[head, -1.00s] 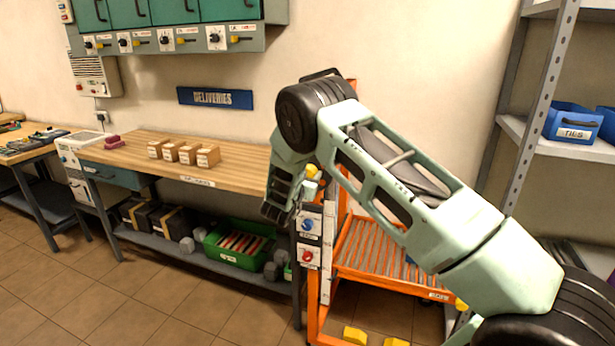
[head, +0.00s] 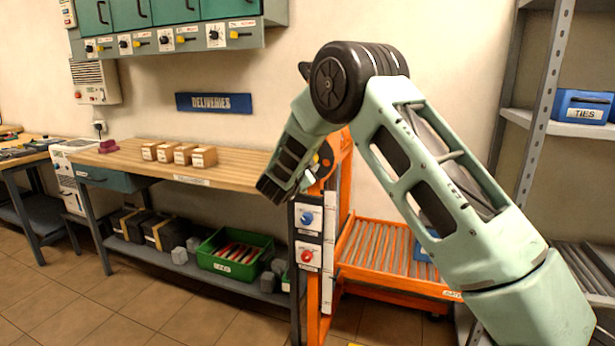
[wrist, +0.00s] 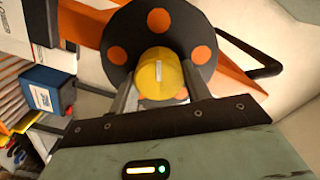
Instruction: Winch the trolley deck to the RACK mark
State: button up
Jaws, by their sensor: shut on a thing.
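The orange trolley's roller deck (head: 372,246) sits low on its frame in the head view. A white strip (head: 327,255) runs down the trolley's mast; I cannot read its marks or find RACK. In the wrist view, a black disc with orange spots (wrist: 122,52) faces me, with a yellow knob (wrist: 158,72) on it. My gripper (wrist: 160,86) is shut on this knob, one finger on each side. In the head view my forearm hides most of the grip. A blue labelled bin (wrist: 46,90) stands by the rollers; my arm mostly covers it in the head view.
A panel with a blue knob (head: 306,217) and a red knob (head: 306,256) is on the mast. A wooden workbench (head: 120,158) with small boxes stands to the left. A grey shelf rack (head: 543,100) stands at the right. The floor at front left is clear.

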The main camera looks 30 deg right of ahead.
jog(key=shift+f+m+b, duration=0.2)
jog(key=shift+m+b, duration=1)
jog(key=shift+b, duration=0.4)
jog(key=shift+r, duration=0.1)
jog(key=o, duration=1)
jog(key=b+v, duration=0.1)
jog(key=v, duration=1.6)
jog(key=shift+s+a+b, duration=0.15)
jog(key=shift+s+b, duration=0.1)
jog(key=shift+b, duration=0.15)
